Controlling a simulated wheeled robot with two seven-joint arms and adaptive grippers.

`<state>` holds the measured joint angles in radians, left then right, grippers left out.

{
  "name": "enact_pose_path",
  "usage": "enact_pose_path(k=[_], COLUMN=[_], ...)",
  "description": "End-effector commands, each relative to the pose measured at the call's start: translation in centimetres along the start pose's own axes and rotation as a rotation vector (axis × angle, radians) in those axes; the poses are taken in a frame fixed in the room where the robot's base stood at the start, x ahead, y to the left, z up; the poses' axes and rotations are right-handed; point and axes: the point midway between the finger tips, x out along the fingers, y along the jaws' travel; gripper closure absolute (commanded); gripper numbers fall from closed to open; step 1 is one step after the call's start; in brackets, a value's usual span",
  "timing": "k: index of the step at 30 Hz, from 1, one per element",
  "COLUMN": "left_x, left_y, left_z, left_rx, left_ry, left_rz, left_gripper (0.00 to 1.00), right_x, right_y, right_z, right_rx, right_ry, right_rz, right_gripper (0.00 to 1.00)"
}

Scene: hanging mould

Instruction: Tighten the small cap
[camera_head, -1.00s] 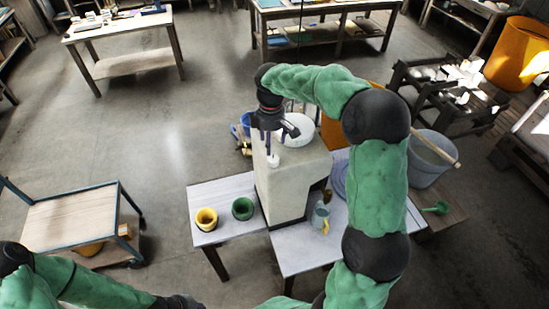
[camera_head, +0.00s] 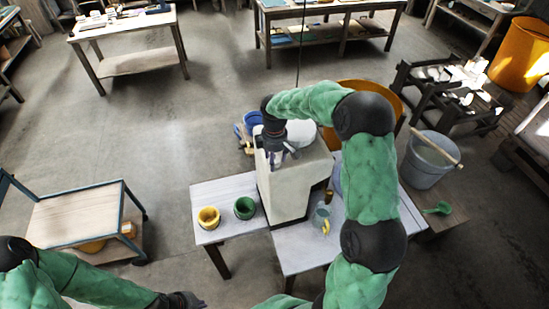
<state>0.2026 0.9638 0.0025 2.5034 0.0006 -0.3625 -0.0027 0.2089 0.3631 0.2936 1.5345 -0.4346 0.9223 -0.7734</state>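The pale block-shaped mould (camera_head: 285,193) stands among the low tables, with a cable rising above it. A large white round cap (camera_head: 301,132) is on its top, partly behind my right gripper. My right gripper (camera_head: 277,160) points down at the near left part of the mould's top. A bit of white shows between its fingers, where the small cap was visible before; the cap is mostly hidden. I cannot tell whether the fingers touch it. My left gripper (camera_head: 195,301) is low at the bottom edge, away from the mould, its fingers too small to read.
A yellow pot (camera_head: 208,217) and a green pot (camera_head: 244,208) stand on the small left table (camera_head: 218,187). A grey jug (camera_head: 321,215) stands right of the mould. A grey bucket (camera_head: 428,160) and green scoop (camera_head: 440,208) are further right. A cart (camera_head: 80,215) stands left.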

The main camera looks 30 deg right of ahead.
Motion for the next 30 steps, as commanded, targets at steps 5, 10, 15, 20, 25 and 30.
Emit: enact_pose_path(k=[5, 10, 15, 20, 25, 30], left_x=[0.0, 0.0, 0.1, 0.6, 1.4, 2.3], left_y=[0.0, 0.0, -0.1, -0.2, -0.5, -0.8], left_z=[0.0, 0.0, 0.0, 0.0, -0.1, -0.1], left_rx=[0.000, 0.000, 0.000, 0.000, 0.000, 0.000], left_ry=[0.000, 0.000, 0.000, 0.000, 0.000, 0.000], left_rz=[0.000, 0.000, 0.000, 0.000, 0.000, 0.000], left_gripper=[1.00, 1.00, 1.00, 1.00, 1.00, 1.00], right_x=[0.0, 0.0, 0.0, 0.1, 0.2, 0.2], right_y=[0.0, 0.0, 0.0, 0.0, 0.0, 0.1], right_z=[0.0, 0.0, -0.1, -0.1, -0.1, -0.1], right_rx=[0.000, 0.000, 0.014, 0.068, 0.177, 0.327], right_ry=[0.000, 0.001, 0.001, 0.002, 0.002, 0.003], right_rz=[0.000, 0.000, 0.000, 0.001, 0.001, 0.001], right_gripper=[0.92, 0.92, 0.92, 0.92, 0.92, 0.92])
